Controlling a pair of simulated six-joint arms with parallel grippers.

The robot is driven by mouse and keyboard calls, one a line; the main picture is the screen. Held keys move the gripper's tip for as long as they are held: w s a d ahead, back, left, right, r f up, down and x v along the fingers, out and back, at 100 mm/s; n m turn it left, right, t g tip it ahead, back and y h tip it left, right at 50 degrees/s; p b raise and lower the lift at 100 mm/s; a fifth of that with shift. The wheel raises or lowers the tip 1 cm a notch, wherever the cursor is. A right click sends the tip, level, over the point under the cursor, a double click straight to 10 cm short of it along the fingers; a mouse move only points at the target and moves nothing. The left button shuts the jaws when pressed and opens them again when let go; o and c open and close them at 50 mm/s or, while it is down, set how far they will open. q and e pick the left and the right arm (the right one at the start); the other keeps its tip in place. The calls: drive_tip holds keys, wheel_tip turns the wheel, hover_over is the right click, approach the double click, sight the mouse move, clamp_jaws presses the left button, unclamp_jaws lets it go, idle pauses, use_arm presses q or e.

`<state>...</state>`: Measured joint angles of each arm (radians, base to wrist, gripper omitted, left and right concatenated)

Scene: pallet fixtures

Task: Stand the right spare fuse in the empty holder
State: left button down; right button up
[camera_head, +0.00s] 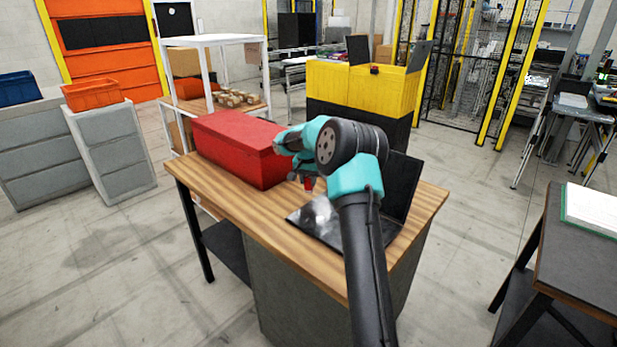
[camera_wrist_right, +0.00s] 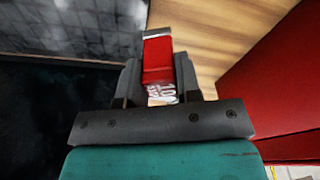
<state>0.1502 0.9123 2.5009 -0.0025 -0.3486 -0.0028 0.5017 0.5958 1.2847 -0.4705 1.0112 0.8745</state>
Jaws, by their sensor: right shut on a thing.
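My right gripper (camera_wrist_right: 160,85) is shut on a red fuse (camera_wrist_right: 158,60) with a metal end cap and white lettering, seen in the right wrist view. The fuse sits between the two dark fingers. In the head view, the right arm reaches over the workbench, and the red fuse (camera_head: 309,184) shows small below the wrist, close above or at the tabletop. I cannot tell whether it touches anything. The empty holder cannot be made out in either view. My left gripper is not in view.
A large red box (camera_head: 235,147) stands on the wooden workbench (camera_head: 237,203), left of the gripper; it also shows in the right wrist view (camera_wrist_right: 280,85). A dark laptop-like object with a grey shiny surface (camera_head: 318,220) lies under my right arm. The bench's front left is clear.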

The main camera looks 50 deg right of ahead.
drive_tip(key=shift+w+d+f, duration=0.25)
drive_tip(key=shift+w+d, duration=1.35)
drive_tip(key=shift+d, duration=0.25)
drive_tip(key=shift+w+d+f, duration=0.2)
drive_tip(key=shift+w+d, duration=1.35)
drive_tip(key=shift+d, duration=0.3)
drive_tip(key=shift+f, duration=1.75)
drive_tip(key=shift+f, duration=0.1)
drive_tip(key=o, duration=0.9)
drive_tip(key=shift+o, duration=0.2)
